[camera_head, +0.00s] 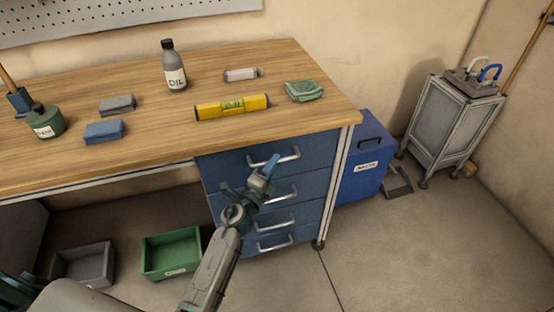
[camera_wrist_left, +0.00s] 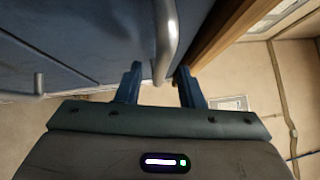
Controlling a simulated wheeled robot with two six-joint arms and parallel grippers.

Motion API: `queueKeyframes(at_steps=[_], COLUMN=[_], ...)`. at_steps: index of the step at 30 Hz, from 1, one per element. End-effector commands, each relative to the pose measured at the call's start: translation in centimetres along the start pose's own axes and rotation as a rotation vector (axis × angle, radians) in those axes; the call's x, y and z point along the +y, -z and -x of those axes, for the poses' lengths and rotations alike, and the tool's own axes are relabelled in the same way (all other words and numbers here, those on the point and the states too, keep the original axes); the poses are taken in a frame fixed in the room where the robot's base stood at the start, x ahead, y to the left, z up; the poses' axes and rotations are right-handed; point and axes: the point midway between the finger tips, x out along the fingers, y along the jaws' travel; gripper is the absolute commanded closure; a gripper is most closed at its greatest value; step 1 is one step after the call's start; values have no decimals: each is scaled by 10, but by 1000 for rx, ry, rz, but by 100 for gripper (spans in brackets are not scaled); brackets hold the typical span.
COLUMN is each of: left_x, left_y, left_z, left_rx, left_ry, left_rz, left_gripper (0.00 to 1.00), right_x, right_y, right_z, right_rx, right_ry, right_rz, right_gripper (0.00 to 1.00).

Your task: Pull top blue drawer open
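The top blue drawer (camera_head: 226,162) is in the cabinet under the right end of the workbench. Its front looks flush with the cabinet, so it appears closed. Its metal bar handle (camera_head: 287,156) is partly hidden by my gripper in the head view. My left gripper (camera_head: 270,166) is at this handle. In the left wrist view, the handle (camera_wrist_left: 164,40) reaches between the two spread fingers (camera_wrist_left: 158,84), closer to the right finger. The fingers look open; contact with the bar cannot be told. My right gripper is not in view.
More blue drawers with handles (camera_head: 275,225) lie below. The wooden benchtop (camera_head: 330,110) overhangs above, with a yellow level (camera_head: 232,107) and a green cloth (camera_head: 304,91). A blue bin (camera_head: 360,180) stands right of the cabinet. A green crate (camera_head: 171,254) sits on the floor at left.

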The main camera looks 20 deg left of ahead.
Motion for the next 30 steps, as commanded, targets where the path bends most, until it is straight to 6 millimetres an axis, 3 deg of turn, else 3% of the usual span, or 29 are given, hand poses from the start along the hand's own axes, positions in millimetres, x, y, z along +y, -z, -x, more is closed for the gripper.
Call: queueKeyframes(at_steps=[6, 15, 21, 30], left_x=[0, 1, 1, 1], left_y=[0, 0, 0, 0], left_z=[-20, -22, -22, -22], left_rx=[0, 0, 0, 0], left_ry=[-1, -1, -1, -2], left_rz=[0, 0, 0, 1], left_gripper=[66, 66, 100, 100], right_x=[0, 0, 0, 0], right_y=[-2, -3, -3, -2], right_z=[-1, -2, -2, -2], right_rx=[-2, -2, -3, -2], right_ry=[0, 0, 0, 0], right_rz=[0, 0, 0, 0], right_gripper=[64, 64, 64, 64])
